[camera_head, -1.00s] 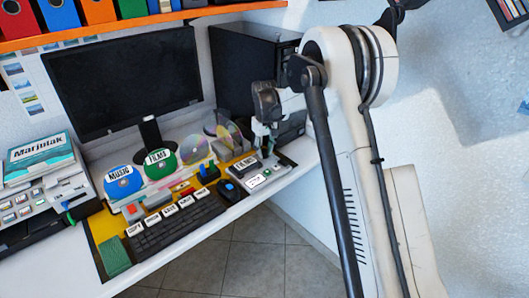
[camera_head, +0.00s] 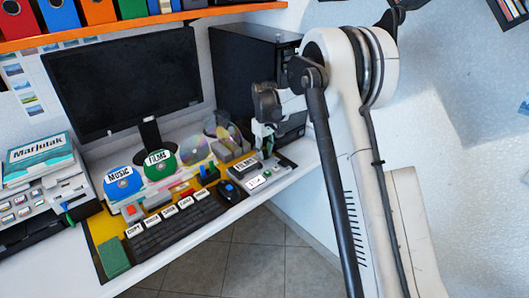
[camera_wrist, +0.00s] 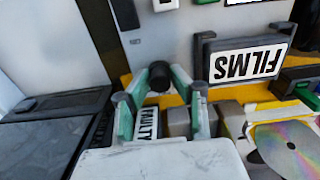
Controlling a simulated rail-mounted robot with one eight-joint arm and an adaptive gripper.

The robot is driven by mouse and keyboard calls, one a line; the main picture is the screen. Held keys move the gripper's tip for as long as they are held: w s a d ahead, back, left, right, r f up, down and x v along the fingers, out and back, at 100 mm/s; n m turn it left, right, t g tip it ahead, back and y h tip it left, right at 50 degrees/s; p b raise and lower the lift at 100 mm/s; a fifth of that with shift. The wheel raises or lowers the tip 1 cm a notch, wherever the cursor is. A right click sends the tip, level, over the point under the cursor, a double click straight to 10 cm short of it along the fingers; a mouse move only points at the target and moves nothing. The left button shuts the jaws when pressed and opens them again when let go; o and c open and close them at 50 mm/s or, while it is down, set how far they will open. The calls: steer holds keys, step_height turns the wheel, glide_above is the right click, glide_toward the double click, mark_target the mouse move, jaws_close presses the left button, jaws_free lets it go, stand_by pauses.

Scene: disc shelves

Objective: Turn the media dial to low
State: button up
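A round black knob, which looks like the media dial (camera_wrist: 160,73), stands between my fingertips in the wrist view. My gripper (camera_wrist: 160,82) has its two green-and-white fingers closed in on the knob from both sides, and they appear to touch it. Any pointer or low mark on the dial is not readable. In the head view my gripper (camera_head: 262,143) points down over the far right of the desk, just behind the grey panel (camera_head: 262,178). The dial is hidden there by my gripper.
A case labelled FILMS (camera_wrist: 240,62) stands close to the right of the knob in the wrist view. A FAULTY label (camera_wrist: 147,127) and a disc (camera_wrist: 288,150) are near my gripper. A black computer tower (camera_head: 240,70) stands behind it.

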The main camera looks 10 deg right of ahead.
mark_target(265, 151)
steer(key=o, duration=0.3)
steer(key=shift+r, duration=0.15)
step_height(265, 151, up, 12)
steer(key=shift+f, duration=0.1)
stand_by(0.3)
